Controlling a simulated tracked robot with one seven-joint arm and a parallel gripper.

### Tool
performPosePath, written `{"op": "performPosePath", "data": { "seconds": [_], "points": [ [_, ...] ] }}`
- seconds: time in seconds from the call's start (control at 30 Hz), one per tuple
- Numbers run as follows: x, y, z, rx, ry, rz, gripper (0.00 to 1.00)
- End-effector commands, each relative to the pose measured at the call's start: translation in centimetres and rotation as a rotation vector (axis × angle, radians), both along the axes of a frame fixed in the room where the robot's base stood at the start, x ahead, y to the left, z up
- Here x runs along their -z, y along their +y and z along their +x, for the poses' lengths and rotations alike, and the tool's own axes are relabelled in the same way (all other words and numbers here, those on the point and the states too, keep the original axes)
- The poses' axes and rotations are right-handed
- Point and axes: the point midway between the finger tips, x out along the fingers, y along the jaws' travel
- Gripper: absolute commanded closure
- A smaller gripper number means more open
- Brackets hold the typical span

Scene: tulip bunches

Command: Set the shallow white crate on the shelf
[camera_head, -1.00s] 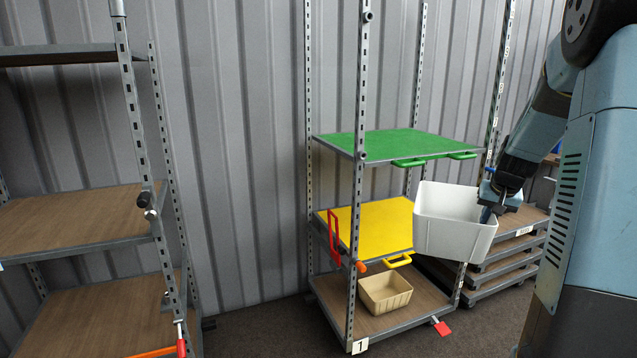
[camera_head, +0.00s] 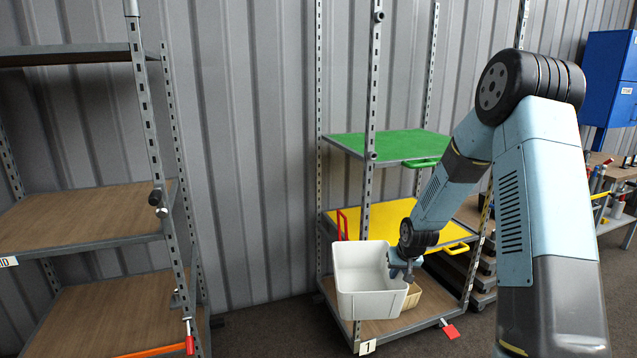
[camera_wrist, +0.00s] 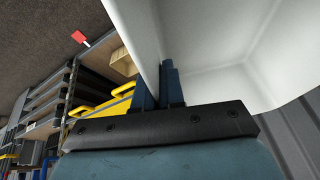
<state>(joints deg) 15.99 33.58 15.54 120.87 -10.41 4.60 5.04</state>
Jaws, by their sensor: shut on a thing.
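The shallow white crate (camera_head: 366,285) hangs in the air in front of the shelf rack marked 1, seen in the head view. My gripper (camera_head: 403,268) is shut on its right wall. In the wrist view my gripper's fingers (camera_wrist: 158,90) straddle the wall of the white crate (camera_wrist: 222,85). The crate looks empty and roughly upright. The rack has a green shelf (camera_head: 390,145), a yellow shelf (camera_head: 400,215) and a wooden bottom shelf (camera_head: 400,322). The crate hides part of the yellow and bottom shelves.
A small beige crate (camera_head: 412,296) sits on the bottom shelf, partly hidden. Another rack with bare wooden shelves (camera_head: 85,215) stands at the left. A blue cabinet (camera_head: 608,78) and a workbench (camera_head: 615,175) with tools are at the right.

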Motion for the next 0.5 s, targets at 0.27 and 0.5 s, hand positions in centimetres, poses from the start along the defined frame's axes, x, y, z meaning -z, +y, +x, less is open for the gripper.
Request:
{"op": "performPosePath", "data": {
  "seconds": [0.27,0.5],
  "points": [
    [3.4,1.1,-1.8,-0.014,0.006,0.002,1.0],
    [7.5,1.1,-5.3,-0.013,0.003,0.001,1.0]
  ]
}}
